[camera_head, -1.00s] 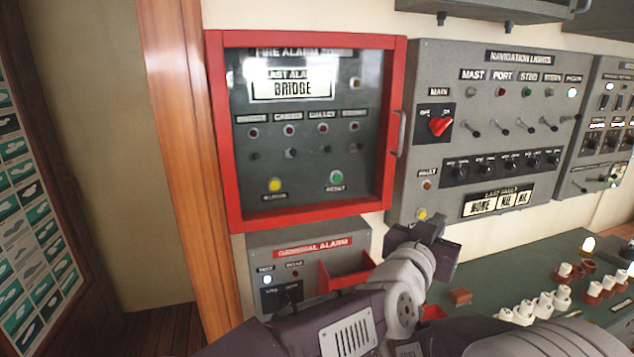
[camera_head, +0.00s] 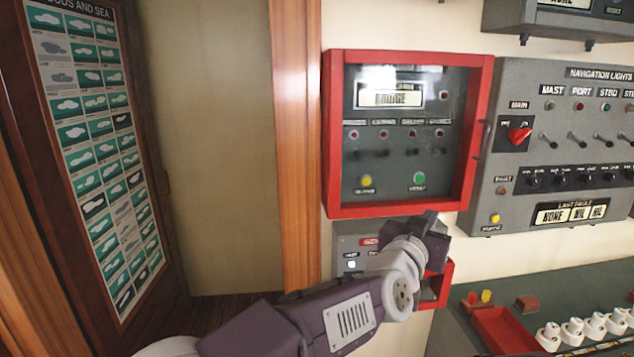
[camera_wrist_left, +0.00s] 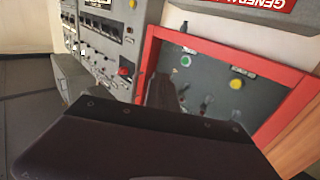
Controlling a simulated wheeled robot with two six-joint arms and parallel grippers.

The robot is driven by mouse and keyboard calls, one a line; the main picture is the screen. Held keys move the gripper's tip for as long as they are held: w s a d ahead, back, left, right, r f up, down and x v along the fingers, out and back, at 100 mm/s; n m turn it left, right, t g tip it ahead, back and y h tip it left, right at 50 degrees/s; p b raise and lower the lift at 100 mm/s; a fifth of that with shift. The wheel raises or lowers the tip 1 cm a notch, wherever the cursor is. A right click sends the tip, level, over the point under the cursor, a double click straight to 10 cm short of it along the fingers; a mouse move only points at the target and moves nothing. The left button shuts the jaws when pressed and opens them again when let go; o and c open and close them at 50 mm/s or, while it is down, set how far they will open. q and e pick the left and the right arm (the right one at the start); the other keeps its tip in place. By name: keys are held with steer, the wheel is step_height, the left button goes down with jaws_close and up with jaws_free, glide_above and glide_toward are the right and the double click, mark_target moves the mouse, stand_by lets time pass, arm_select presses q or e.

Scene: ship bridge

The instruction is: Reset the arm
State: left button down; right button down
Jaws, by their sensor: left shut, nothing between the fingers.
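My left arm (camera_head: 345,318) comes in from the bottom left in the head view. Its dark gripper (camera_head: 434,232) is shut and empty, just below the red-framed fire alarm panel (camera_head: 331,140) and in front of the grey general alarm box (camera_head: 350,240), which the arm partly hides. Whether it touches anything there cannot be told. In the left wrist view the dark gripper body fills the bottom, and the fire alarm panel (camera_wrist_left: 150,50) appears upside down beyond it. My right gripper is not in view.
The navigation lights panel (camera_head: 500,80) is on the wall at the right. A green console (camera_head: 455,335) with a red tray (camera_head: 505,330) and several white knobs lies below it. A wooden post (camera_head: 297,150) and a cloud chart (camera_head: 100,150) stand at the left.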

arm_select(q)
steer(key=w+a+f+n+y, duration=0.1)
steer(key=w+a+f+y, duration=0.25)
steer(key=a, duration=0.65)
steer(key=w+a+f+n+y, duration=0.1)
steer(key=w+a+f+y, duration=0.2)
steer(key=a, duration=0.7)
steer(key=s+a+f+n+g+y, duration=0.2)
steer(key=s+a+f+g, duration=0.1)
steer(key=a+f, duration=0.85)
steer(key=s+a+f+n+g+y, duration=0.1)
steer(key=s+a+f+g, duration=0.3)
steer(key=s+a+f, duration=0.45)
steer(key=s+f+n+g, duration=0.1)
steer(key=s+f+g, duration=0.2)
steer(key=s, duration=0.6)
steer(key=s+f+n+g, duration=0.1)
steer(key=s+f+g, duration=0.2)
steer(key=s+f, duration=0.4)
steer(key=s, duration=0.2)
steer(key=shift+s+a+f+g+y, duration=0.3)
steer(key=shift+f+g+y, duration=0.05)
steer(key=shift+f+g, duration=0.05)
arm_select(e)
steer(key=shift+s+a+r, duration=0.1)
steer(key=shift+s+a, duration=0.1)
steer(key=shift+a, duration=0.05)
